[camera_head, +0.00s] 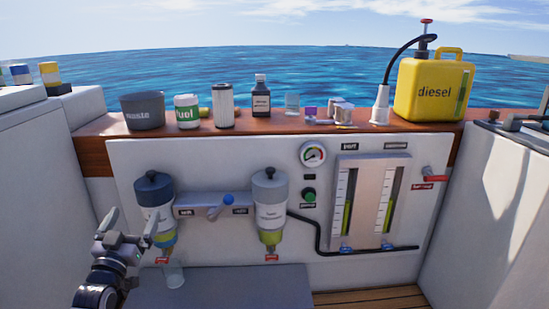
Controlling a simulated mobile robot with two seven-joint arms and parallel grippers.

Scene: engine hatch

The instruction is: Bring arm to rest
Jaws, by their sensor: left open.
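My left gripper (131,216) is at the lower left, its arm coming up from the bottom edge. Its two fingers are spread, and I see nothing between them. It is in front and to the left of the left filter unit (155,195), which has a dark cap and a blue lower ring. I cannot tell whether the right finger touches that unit. A clear cup (174,274) stands below the filter, to the right of the gripper. My right gripper is not in view.
A second filter (270,213), a blue-knobbed valve (227,200), a gauge (313,154) and sight tubes (369,205) are on the white panel. The wooden shelf (245,126) above holds a waste pot (142,112), several containers and a yellow diesel can (433,90). The grey ledge (250,289) is mostly clear.

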